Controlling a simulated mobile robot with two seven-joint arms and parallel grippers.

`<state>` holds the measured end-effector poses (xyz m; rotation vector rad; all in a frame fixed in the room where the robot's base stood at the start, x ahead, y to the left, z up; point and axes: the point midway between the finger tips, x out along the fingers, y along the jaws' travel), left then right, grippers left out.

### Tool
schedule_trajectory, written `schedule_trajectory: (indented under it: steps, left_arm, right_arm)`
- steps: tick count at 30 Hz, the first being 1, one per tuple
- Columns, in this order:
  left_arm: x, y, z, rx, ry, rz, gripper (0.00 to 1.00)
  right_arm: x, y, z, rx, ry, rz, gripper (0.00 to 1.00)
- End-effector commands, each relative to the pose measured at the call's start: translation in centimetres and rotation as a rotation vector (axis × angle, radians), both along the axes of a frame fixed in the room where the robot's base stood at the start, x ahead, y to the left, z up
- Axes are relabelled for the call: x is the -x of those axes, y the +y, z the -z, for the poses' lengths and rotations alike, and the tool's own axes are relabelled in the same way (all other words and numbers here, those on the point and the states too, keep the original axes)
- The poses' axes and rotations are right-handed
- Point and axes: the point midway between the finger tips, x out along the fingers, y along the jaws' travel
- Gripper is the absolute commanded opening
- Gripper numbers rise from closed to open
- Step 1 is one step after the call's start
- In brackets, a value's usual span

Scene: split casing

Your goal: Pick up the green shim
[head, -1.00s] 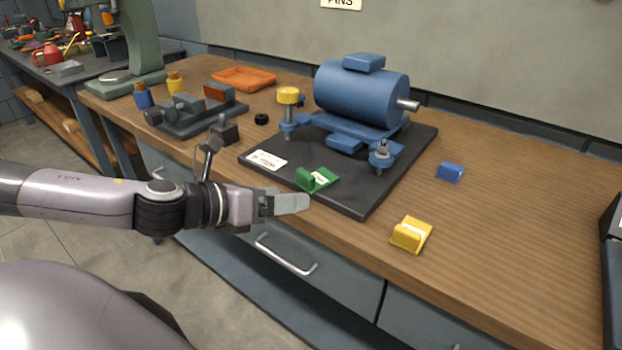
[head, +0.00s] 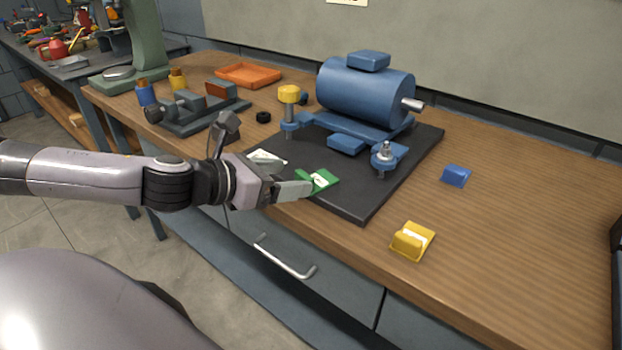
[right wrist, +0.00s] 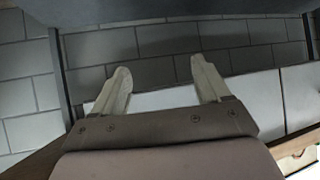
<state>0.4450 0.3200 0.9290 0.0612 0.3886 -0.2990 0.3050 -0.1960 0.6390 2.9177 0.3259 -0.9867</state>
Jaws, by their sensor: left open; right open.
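The green shim (head: 322,181) lies on the front part of the black base plate (head: 352,206), with a white label on its flat part. My left gripper (head: 296,190) is open at the shim's left side and hides the shim's raised left end. I cannot tell whether its fingers touch the shim or stand around it. My right gripper (right wrist: 162,88) shows only in the right wrist view, open with nothing between its fingers.
A blue motor (head: 365,92) stands on the back of the plate. A yellow shim (head: 412,240) and a blue shim (head: 455,175) lie on the bench to the right. A grey vise (head: 190,112) and an orange tray (head: 248,75) are at the left. The right side of the bench is mostly clear.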

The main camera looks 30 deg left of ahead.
Motion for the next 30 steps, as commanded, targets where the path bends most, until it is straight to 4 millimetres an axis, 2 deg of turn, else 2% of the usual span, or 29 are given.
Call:
schedule_trajectory:
  steps: [9, 18, 30]
  left_arm:
    - [-1.7, -0.7, 0.3, 0.007, -0.001, -0.003, 0.77]
    - [-3.9, -1.3, 1.4, 0.004, 0.0, -0.003, 0.77]
    - [-4.4, -1.6, 1.8, 0.001, 0.001, 0.001, 0.77]
  right_arm:
    - [-0.2, 0.1, -1.3, -0.005, -0.011, 0.009, 0.76]
    - [0.0, -0.2, -1.2, 0.004, -0.008, 0.011, 0.76]
    - [0.0, -0.3, -1.3, 0.009, -0.01, 0.007, 0.76]
